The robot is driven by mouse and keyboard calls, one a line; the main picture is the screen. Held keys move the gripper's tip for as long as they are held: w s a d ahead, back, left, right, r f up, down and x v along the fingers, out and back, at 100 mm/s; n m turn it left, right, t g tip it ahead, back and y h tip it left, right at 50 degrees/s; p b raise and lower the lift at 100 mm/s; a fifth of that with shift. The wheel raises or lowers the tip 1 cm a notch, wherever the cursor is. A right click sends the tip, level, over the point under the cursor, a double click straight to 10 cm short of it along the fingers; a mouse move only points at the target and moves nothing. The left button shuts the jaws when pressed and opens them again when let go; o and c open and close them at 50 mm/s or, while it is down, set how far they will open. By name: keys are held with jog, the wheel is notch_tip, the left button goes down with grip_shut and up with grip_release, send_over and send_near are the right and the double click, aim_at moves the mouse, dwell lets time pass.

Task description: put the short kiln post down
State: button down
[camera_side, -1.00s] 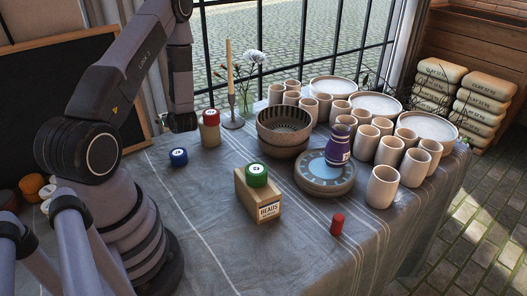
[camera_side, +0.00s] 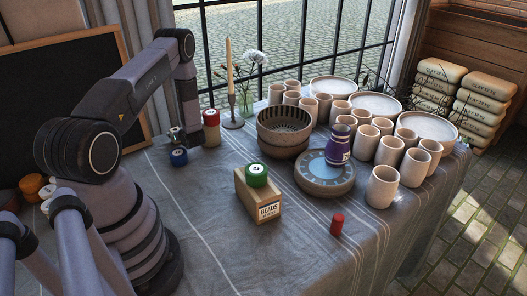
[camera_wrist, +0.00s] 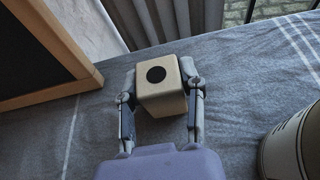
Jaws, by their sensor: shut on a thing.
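A pale beige block with a black dot on its end face, which I take as the short kiln post (camera_wrist: 160,98), sits between my fingers in the wrist view. My gripper (camera_wrist: 160,84) is shut on it, one finger on each side. The post is small and mostly hidden there. I cannot tell whether it touches the cloth.
A red-topped pot (camera_side: 211,118) stands close to the right of my gripper. A candlestick (camera_side: 232,118), stacked bowls (camera_side: 283,140) and a beads box (camera_side: 262,204) stand further right. A chalkboard (camera_wrist: 40,55) leans at the left.

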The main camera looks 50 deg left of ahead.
jog(key=shift+f, duration=0.1)
jog(key=c, duration=0.6)
grip_release()
jog(key=shift+c, duration=0.2)
